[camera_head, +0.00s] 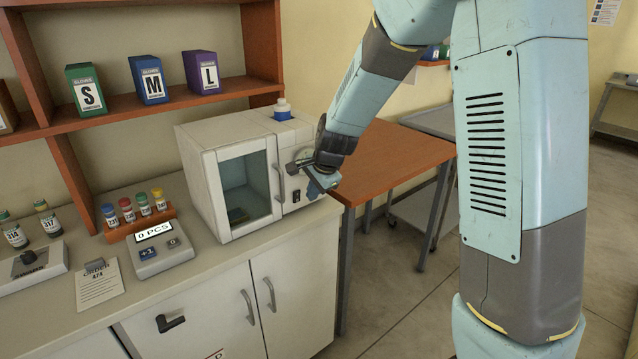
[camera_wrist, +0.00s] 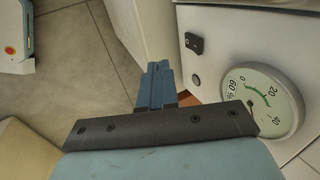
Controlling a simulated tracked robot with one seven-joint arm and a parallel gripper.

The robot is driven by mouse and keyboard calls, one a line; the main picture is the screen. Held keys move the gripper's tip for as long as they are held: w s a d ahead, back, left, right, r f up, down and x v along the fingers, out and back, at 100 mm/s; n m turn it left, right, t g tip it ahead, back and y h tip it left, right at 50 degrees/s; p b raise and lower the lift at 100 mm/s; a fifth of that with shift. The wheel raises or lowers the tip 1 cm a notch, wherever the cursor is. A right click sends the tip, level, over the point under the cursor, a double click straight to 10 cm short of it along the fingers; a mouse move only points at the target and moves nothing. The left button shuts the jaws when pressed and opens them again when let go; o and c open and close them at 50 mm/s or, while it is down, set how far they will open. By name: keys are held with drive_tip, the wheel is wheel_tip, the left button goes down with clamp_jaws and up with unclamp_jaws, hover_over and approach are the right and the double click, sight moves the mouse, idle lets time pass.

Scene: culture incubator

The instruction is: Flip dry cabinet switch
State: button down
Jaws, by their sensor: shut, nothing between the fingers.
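The dry cabinet (camera_head: 205,190) is a white box with a glass door, standing on the right end of the counter. In the wrist view its front panel (camera_wrist: 222,60) carries a small black switch (camera_wrist: 194,43), a round dark button and a round humidity gauge (camera_wrist: 262,100). My gripper (camera_head: 323,182) is at the right side of the cabinet front and hides part of the panel in the head view. In the wrist view its blue fingers (camera_wrist: 158,68) are together and empty. Their tips appear left of and below the switch, with a visible gap; contact is not seen.
A wooden table (camera_head: 390,160) is close on the right. A counting scale (camera_head: 160,250) and a rack of vials (camera_head: 138,222) are left of the cabinet. A shelf (camera_head: 150,105) with glove boxes hangs above.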

sight(298, 191)
drive_tip(key=w+a+f, duration=0.2)
drive_tip(key=shift+w+f, duration=0.25)
drive_tip(key=shift+w, duration=0.15)
drive_tip(key=shift+w+a+r, duration=0.15)
drive_tip(key=shift+w+a, duration=0.3)
drive_tip(key=shift+w, duration=0.3)
drive_tip(key=shift+w+a+r, duration=0.1)
drive_tip(key=shift+w+a, duration=0.05)
drive_tip(key=shift+w, duration=0.1)
drive_tip(key=shift+r, duration=0.1)
drive_tip(key=shift+r, duration=0.8)
